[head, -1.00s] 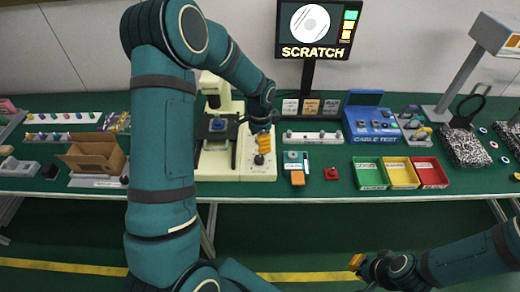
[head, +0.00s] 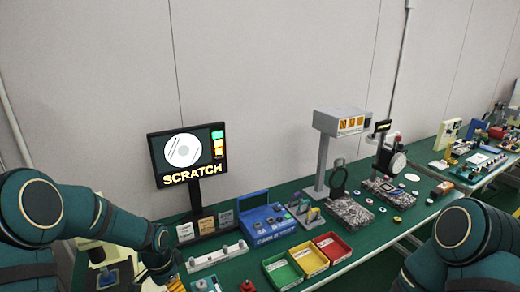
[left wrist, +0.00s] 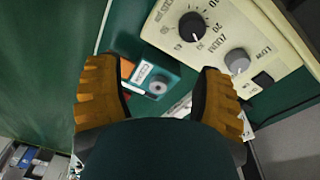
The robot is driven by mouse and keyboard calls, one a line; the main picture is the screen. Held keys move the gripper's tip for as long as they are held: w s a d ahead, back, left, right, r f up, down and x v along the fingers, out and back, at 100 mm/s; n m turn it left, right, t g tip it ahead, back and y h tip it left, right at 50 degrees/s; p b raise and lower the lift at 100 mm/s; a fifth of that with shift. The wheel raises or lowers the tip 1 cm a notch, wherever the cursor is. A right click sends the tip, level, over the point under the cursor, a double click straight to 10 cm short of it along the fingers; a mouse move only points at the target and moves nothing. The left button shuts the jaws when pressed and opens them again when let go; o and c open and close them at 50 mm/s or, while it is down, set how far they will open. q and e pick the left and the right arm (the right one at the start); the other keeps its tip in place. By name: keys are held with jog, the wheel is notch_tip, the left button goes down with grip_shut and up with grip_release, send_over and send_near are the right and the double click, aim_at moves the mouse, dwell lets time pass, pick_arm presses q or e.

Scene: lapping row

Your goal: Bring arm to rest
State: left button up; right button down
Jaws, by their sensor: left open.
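Beyond the fingers are a cream control panel (left wrist: 215,35) with knobs and a teal device (left wrist: 155,80) with a white label. My right arm (head: 465,235) is at the lower right; its gripper is out of the picture.
A blue cable-test box (head: 265,220), green (head: 282,272), yellow (head: 309,258) and red (head: 332,247) trays, and a grey lamp stand (head: 323,165) line the bench. Green bench surface shows between them.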

pick_arm(q)
jog(key=s+d+f+n+h, duration=0.1)
jog(key=s+d+f+n, duration=0.3)
jog(key=s+d, duration=0.4)
jog(key=s+d+f+n+t+h, duration=0.1)
jog(key=s+d+f+n, duration=0.4)
jog(key=d, duration=0.5)
jog(key=s+f, duration=0.2)
jog(key=s, duration=0.1)
jog(key=shift+f+h, duration=0.3)
jog(key=shift+h, duration=0.1)
